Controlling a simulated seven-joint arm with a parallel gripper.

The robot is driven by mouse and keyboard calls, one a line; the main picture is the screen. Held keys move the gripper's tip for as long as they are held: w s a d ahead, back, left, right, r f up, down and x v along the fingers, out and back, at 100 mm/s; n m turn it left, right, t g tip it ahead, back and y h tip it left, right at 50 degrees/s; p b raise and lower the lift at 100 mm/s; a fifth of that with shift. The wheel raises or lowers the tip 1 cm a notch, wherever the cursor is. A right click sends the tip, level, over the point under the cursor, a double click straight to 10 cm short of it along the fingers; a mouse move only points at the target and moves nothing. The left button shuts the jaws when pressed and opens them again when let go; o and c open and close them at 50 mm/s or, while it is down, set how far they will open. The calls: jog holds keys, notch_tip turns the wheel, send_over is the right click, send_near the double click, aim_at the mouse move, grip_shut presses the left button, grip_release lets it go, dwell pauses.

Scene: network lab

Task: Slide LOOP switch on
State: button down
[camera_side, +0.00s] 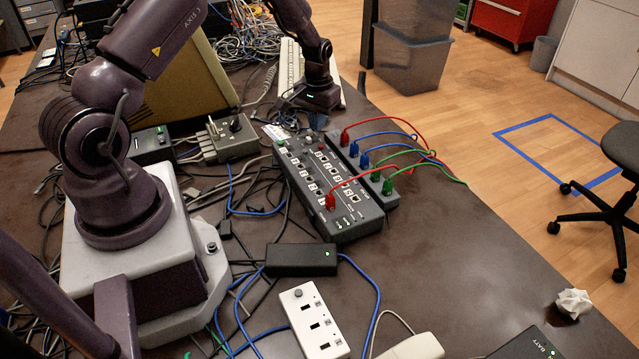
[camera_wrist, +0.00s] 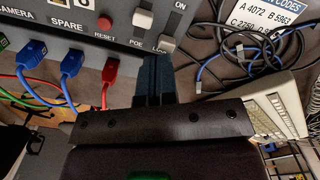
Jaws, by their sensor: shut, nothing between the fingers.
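The LOOP switch (camera_wrist: 167,43) shows in the wrist view as a small pale slider on the grey panel. It sits at the lower end of its slot, away from the ON marking above. The POE switch (camera_wrist: 142,18) beside it sits higher up. My gripper (camera_wrist: 153,60) has its dark fingers together and empty, with the tips just below the LOOP label and slider. I cannot tell whether they touch the slider. In the side view, my gripper (camera_side: 315,118) is over the far end of the grey device (camera_side: 345,225); the LOOP switch cannot be made out there.
A red RESET button (camera_wrist: 104,22) is left of the switches. Blue plugs (camera_wrist: 72,60) and a red plug (camera_wrist: 104,66) with cables stand out from the panel. In the side view, red, blue and green cables (camera_side: 418,125) arch over the device's right side.

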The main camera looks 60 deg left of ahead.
jog(key=shift+s, duration=1.1)
jog(key=shift+w+r, duration=0.2)
jog(key=shift+r, duration=1.3)
jog(key=shift+w+r, duration=0.15)
jog(key=shift+r, duration=1.35)
